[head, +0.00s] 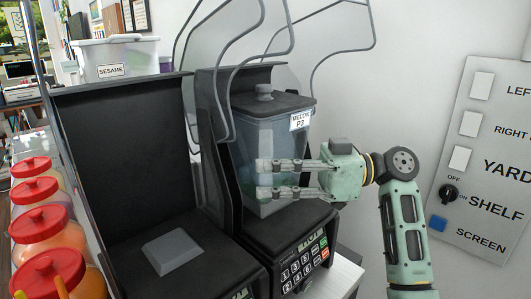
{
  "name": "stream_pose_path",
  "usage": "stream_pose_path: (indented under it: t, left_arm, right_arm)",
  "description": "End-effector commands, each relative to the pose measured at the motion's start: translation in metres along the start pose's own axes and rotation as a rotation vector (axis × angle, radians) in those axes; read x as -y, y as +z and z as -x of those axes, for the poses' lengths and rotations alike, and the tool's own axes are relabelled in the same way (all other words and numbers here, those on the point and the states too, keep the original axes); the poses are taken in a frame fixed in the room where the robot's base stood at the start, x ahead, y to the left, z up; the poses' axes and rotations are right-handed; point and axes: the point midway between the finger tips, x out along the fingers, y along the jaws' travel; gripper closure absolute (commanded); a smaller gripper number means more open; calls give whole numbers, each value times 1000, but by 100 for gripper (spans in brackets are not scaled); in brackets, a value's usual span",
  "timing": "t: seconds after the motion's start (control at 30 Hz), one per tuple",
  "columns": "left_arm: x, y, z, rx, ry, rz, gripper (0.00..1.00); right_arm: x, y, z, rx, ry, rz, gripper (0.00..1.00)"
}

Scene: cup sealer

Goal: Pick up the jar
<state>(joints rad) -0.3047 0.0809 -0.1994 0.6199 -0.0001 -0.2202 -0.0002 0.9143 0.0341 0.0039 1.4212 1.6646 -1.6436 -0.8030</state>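A clear, grey-tinted jar (262,140) with a dark lid and a "MELON P3" label stands upright on the right-hand black machine (285,230), inside its dark housing. My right gripper (262,179) reaches in from the right at the jar's lower half. Its two fingers are apart, one above the other, and overlap the near side of the jar in the picture. Jar wall shows between them. Whether they touch the jar, I cannot tell. My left gripper is not in view.
Raised wire-framed clear covers (290,40) arch above the machines. An empty black machine (180,255) stands to the left. Several red-lidded jars (45,270) line the left edge. A sesame bin (115,55) is behind. A switch panel (490,150) is on the right wall.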

Motion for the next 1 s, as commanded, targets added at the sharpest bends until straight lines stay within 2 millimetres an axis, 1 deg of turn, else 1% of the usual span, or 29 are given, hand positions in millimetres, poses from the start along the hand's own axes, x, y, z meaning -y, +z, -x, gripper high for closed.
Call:
stream_pose_path:
  t: [0.03,0.1,0.23,0.4,0.5,1.0]
  left_arm:
    - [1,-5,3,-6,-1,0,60]
    - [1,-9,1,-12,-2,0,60]
    - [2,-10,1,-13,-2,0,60]
    - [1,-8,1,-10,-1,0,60]
    - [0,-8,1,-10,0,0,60]
    - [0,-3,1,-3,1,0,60]
  right_arm:
    - [0,-1,-3,0,0,0,77]
    - [0,0,-3,0,1,0,77]
    - [0,1,-3,0,1,0,78]
    - [0,1,-3,0,1,0,93]
    - [0,1,-3,0,2,0,100]
    - [0,0,-3,-1,0,0,100]
